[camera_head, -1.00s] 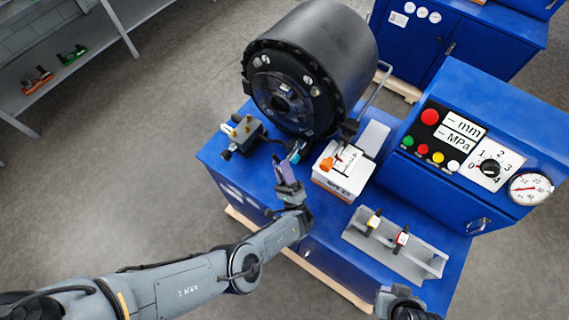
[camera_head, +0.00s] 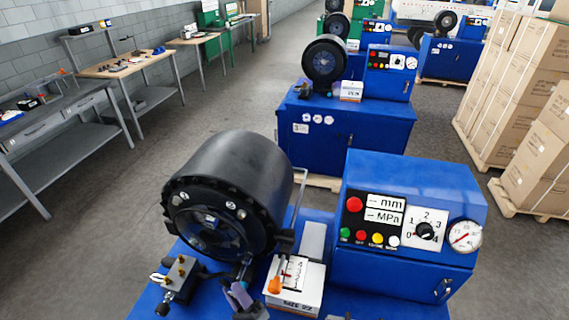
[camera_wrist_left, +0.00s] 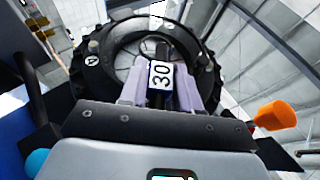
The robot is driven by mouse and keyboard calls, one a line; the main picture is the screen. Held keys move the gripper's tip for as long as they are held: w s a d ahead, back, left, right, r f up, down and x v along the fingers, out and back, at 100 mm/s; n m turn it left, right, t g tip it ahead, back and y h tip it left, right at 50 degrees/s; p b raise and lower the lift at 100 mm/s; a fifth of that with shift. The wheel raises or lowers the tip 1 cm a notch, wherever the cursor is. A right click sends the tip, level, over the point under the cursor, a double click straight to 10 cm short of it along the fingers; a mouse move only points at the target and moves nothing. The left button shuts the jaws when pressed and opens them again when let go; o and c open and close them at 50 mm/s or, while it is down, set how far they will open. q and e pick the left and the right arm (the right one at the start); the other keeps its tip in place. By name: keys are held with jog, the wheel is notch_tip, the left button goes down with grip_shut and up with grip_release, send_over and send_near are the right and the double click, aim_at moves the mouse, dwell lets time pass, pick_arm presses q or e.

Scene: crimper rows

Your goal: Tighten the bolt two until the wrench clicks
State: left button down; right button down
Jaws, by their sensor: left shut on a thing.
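My left gripper (camera_head: 240,297) is at the bottom of the head view, just below the black crimper head (camera_head: 228,195). In the left wrist view its pale purple fingers (camera_wrist_left: 160,88) are shut on a black tool, seemingly the wrench, with a white "30" label (camera_wrist_left: 161,75). The tool points toward the crimper's open ring (camera_wrist_left: 95,75). Small pale bolt-like discs (camera_head: 241,213) dot the ring's face. Which is bolt two, and whether the tool's tip touches one, I cannot tell. My right gripper is out of view.
The blue control cabinet (camera_head: 400,265) with gauge and dial is farther right. A black block with brass pins (camera_head: 176,275) sits to the left. Another blue machine (camera_head: 340,135) stands behind.

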pick_arm(q)
jog(key=shift+w, duration=0.2)
jog(key=shift+r, duration=0.1)
jog(key=shift+s+r+p, duration=0.1)
jog(key=shift+s+p, duration=0.3)
jog(key=shift+p, duration=0.1)
jog(key=shift+w+f+b, duration=0.3)
jog(key=shift+f+b, duration=0.1)
jog(key=shift+b, duration=0.3)
jog(key=r+n+g+p, duration=0.1)
jog(key=n+g+p, duration=0.1)
jog(key=p, duration=0.1)
jog(key=shift+w+r+g, duration=0.1)
jog(key=shift+g, duration=0.3)
jog(key=shift+d+n+g+h+p, duration=0.1)
jog(key=shift+n+g+h+p, duration=0.35)
jog(key=shift+n+g, duration=0.2)
jog(key=shift+f+n+g+p, duration=0.2)
jog(key=shift+n+g+p, duration=0.15)
jog(key=shift+g, duration=0.1)
